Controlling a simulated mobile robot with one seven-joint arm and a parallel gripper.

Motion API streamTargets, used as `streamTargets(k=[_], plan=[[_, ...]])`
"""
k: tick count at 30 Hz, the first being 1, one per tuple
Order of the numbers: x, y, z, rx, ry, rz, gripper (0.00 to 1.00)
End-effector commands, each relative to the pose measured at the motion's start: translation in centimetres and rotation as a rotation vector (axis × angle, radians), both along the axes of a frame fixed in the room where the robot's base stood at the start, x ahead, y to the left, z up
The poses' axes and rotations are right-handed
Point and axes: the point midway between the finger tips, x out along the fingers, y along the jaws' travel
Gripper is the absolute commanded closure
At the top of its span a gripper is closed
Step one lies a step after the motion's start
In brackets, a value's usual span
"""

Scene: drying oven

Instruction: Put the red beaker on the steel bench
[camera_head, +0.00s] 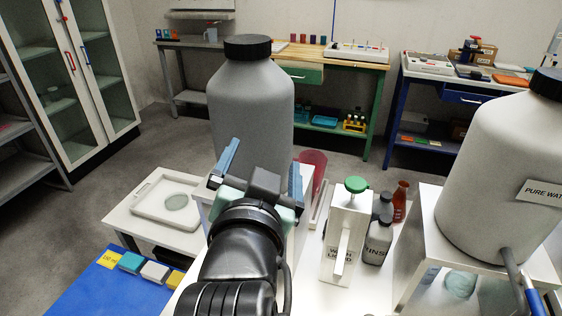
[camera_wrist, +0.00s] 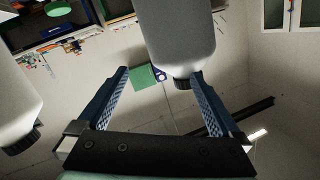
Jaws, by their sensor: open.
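My gripper (camera_head: 265,154) is open and points up in front of a large grey bottle with a black cap (camera_head: 250,100). Nothing is visibly held between its fingers in the wrist view (camera_wrist: 161,74). A red round vessel (camera_head: 314,158), possibly the red beaker, shows just right of the right finger and is partly hidden by it. A red conical flask (camera_head: 400,203) stands behind the small bottles at the right. A grey bench (camera_head: 192,45), which looks like the steel bench, stands at the back left with small coloured vessels and a jug on it.
A white table with a tray (camera_head: 150,207) and a blue surface (camera_head: 95,285) lie at the left. A white dispenser with a green knob (camera_head: 347,235) and a large water bottle (camera_head: 490,175) stand at the right. Open floor (camera_head: 120,170) lies at the left, between cabinet and bench.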

Motion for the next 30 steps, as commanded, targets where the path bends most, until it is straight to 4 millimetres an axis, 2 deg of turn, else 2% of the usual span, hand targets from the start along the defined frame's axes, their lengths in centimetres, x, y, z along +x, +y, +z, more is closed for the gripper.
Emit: streamTargets(k=[1,3,6,9,12,15,24,26,30], plan=[[-0.5,-0.3,5.6,-0.058,-0.16,0.021,0.0],[-2.0,-0.7,12.1,-0.147,-0.36,0.029,0.0],[-5.4,-1.4,19.6,-0.256,-0.603,0.005,0.0],[-8.7,-2.0,24.4,-0.335,-0.781,-0.038,0.0],[-11.0,-2.4,27.0,-0.38,-0.882,-0.073,0.0],[-12.0,-2.5,28.0,-0.4,-0.924,-0.09,0.0],[-12.0,-2.5,28.1,-0.402,-0.925,-0.091,0.0],[-12.0,-2.5,28.7,-0.402,-0.924,-0.09,0.0],[-12.0,-2.5,31.2,-0.402,-0.923,-0.09,0.0]])
